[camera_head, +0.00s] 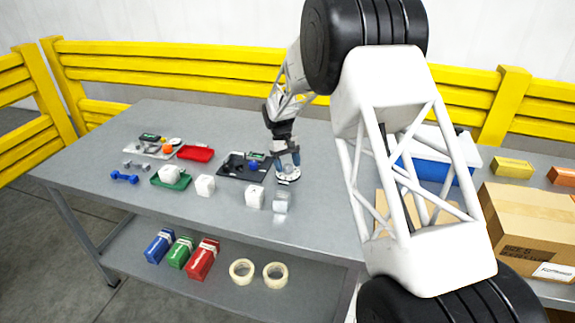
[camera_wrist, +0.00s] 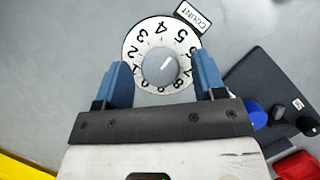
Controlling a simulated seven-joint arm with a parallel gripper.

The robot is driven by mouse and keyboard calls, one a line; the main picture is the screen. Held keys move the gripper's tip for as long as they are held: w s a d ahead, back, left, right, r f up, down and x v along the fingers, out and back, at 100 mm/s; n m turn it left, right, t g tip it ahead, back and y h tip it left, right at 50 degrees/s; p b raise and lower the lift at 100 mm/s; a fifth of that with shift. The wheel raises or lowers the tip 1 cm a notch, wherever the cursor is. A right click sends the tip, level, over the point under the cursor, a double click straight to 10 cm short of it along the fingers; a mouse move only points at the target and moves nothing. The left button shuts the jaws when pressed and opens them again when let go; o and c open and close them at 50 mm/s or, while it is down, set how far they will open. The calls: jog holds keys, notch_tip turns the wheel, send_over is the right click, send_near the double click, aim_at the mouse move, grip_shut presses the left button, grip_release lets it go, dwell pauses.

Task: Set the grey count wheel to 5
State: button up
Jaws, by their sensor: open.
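The grey count wheel (camera_wrist: 158,68) is a round knob in the middle of a white numbered dial (camera_wrist: 138,44), beside a COUNT label (camera_wrist: 194,15). A short white mark on the knob points to the upper right, roughly towards the 5 and the number after it. I cannot tell exactly which one it meets. My gripper (camera_wrist: 163,74) is open, with one blue finger on each side of the knob and visible space between. The fingers hide parts of the dial's sides. In the head view the dial (camera_head: 288,178) lies on the table under my gripper (camera_head: 287,160).
A dark panel (camera_head: 232,168) with a blue knob (camera_wrist: 255,114) stands close beside the dial. White cubes (camera_head: 254,196), a red tray (camera_head: 196,153) and a green tray (camera_head: 171,179) are on the table (camera_head: 105,192). A cardboard box (camera_head: 530,230) stands at the right.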

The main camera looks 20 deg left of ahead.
jog(key=v, duration=0.7)
jog(key=shift+r, duration=0.15)
dwell(0.3)
jog(key=s+d+r+m+t+y, duration=0.1)
jog(key=s+d+r+m, duration=0.1)
jog(key=s+d+r, duration=0.65)
jog(key=s+d+r+m+t+y, duration=0.1)
jog(key=s+d+r, duration=0.4)
jog(key=d, duration=0.6)
jog(key=s+d+r+m+t, duration=0.1)
jog(key=s+d+r+m, duration=0.1)
jog(key=s+d+r, duration=0.65)
jog(key=s+d+f+m+t, duration=0.1)
jog(key=s+d, duration=0.5)
jog(key=s, duration=0.3)
jog(key=s+d+f+m+t, duration=0.1)
jog(key=s+d, duration=0.4)
jog(key=s, duration=0.5)
jog(key=s+d+f+m+y, duration=0.1)
jog(key=s+d+f+m, duration=0.1)
jog(key=s+d, duration=0.4)
jog(key=shift+s+d+f+t, duration=0.3)
jog(key=shift+s+f+t, duration=0.15)
jog(key=shift+s, duration=1.45)
